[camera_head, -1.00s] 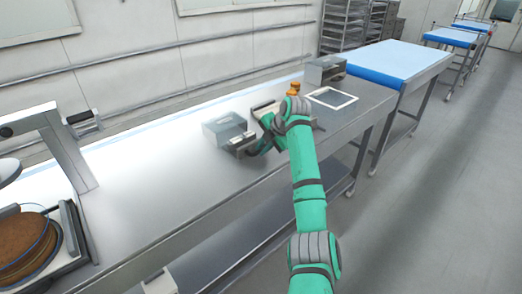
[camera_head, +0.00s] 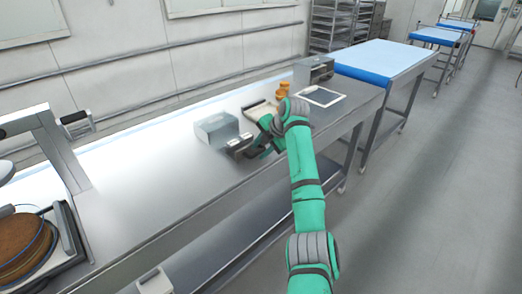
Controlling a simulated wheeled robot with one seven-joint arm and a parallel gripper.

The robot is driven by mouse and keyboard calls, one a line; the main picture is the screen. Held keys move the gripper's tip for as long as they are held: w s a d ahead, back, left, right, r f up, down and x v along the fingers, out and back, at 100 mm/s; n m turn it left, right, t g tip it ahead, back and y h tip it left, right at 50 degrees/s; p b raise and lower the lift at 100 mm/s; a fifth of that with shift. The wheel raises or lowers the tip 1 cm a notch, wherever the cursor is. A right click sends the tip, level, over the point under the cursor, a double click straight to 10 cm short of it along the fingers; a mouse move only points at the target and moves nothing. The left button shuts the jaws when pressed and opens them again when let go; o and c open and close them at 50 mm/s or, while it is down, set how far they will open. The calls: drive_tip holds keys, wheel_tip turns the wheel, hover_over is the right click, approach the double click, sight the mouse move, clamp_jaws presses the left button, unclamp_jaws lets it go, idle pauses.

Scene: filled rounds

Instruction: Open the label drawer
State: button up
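A small grey metal box (camera_head: 216,127), which looks like the label drawer's housing, stands on the steel counter. A silver front piece (camera_head: 238,145) shows at its near right side, standing out slightly from the box. My gripper (camera_head: 246,151) is at this front piece, reaching in from the right at the end of my green arm. Its fingers are small, dark and partly merged with the front piece. I cannot tell whether they are closed on it.
A pale tray (camera_head: 262,109) and orange containers (camera_head: 283,89) sit behind my wrist. Another grey box (camera_head: 313,70) and a white-framed panel (camera_head: 323,96) are farther right. A machine with brown discs (camera_head: 22,243) is at the left. The counter between is clear.

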drive_tip(key=v, duration=1.1)
drive_tip(key=shift+f, duration=0.1)
